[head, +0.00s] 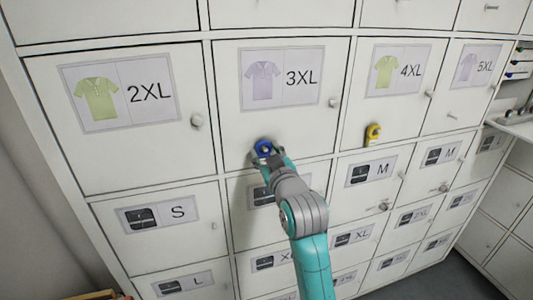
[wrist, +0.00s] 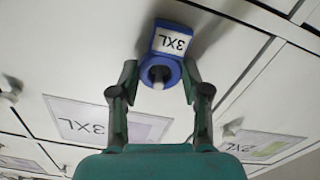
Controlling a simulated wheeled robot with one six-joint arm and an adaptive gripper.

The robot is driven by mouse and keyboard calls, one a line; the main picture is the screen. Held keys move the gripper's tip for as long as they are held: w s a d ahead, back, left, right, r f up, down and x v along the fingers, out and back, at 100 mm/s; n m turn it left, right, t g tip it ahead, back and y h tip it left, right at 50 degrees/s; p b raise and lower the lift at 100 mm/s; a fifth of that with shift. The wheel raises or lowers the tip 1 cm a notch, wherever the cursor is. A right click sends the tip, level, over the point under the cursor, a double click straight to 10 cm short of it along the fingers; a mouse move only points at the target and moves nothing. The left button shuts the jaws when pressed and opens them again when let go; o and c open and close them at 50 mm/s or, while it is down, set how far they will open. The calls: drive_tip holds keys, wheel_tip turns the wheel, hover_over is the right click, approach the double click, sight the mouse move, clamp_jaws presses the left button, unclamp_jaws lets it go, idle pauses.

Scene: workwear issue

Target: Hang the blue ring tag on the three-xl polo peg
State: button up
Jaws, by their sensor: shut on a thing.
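The blue ring tag (head: 263,148) is at the lower part of the 3XL polo door (head: 233,115), between my gripper's fingertips. In the wrist view, which is upside down, the blue ring tag (wrist: 166,62) shows a white 3XL label. A pale peg tip (wrist: 158,85) shows inside the ring's dark opening, so the ring appears to be around the peg. How far along the peg it sits I cannot tell. My gripper (wrist: 161,82) is shut on the ring, one finger at each side. The door's printed card (head: 283,78) shows a lilac polo and 3XL.
A yellow tag (head: 373,133) hangs on the 4XL door to the right. Round knobs stick out from the doors, including the 3XL knob (head: 334,102) and the 2XL knob (head: 197,120). Smaller locker doors lie below. A shelf (head: 515,124) juts out at the right.

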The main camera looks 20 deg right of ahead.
drive_tip(key=o, duration=0.9)
drive_tip(key=shift+s, duration=0.1)
drive_tip(key=s, duration=1.2)
drive_tip(key=s+f+m+g, duration=0.1)
drive_tip(key=s+f, duration=0.7)
drive_tip(key=f, duration=0.3)
drive_tip(key=s+f+m+g, duration=0.1)
drive_tip(key=s+f, duration=0.7)
drive_tip(key=f, duration=0.3)
drive_tip(key=s+f, duration=0.2)
drive_tip(key=s, duration=1.1)
drive_tip(key=s+f+m+g, duration=0.1)
drive_tip(key=s+f, duration=0.2)
drive_tip(key=s, duration=1.1)
drive_tip(key=shift+m, duration=0.3)
drive_tip(key=shift+f, duration=0.1)
